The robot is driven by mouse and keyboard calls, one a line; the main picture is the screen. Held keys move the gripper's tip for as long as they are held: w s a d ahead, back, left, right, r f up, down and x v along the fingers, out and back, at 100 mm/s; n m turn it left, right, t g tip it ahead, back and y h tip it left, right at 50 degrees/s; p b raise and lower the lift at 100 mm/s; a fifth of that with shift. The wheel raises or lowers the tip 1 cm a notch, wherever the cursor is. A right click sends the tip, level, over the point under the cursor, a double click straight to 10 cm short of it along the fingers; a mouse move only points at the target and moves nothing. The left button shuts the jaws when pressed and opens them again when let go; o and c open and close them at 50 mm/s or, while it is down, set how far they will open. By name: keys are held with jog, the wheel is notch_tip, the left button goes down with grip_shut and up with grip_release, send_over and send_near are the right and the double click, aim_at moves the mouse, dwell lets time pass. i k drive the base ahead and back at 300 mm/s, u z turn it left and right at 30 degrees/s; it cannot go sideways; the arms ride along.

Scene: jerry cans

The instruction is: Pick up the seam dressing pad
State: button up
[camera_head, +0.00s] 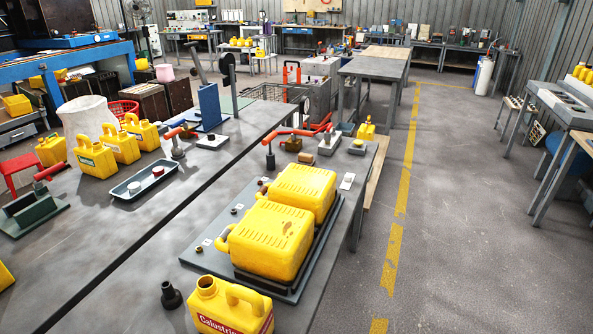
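I cannot tell for certain which item is the seam dressing pad. Small pieces that could be it include a pale block (135,187) and a reddish-topped white piece (158,172), both in a grey tray (126,196) on the left bench. A grey block with a pale top (330,142) and another small block (357,147) sit at the far end of the right bench. My gripper is not in view.
Two yellow jerry cans (268,238) lie on a dark fixture on the right bench (320,285). A labelled can (230,310) stands in front. Yellow cans (95,158) crowd the left bench. The floor (480,230) to the right is clear.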

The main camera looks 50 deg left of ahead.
aim_at(306, 159)
jog(key=u, duration=1.05)
jog(key=i, duration=1.55)
jog(key=u, duration=0.75)
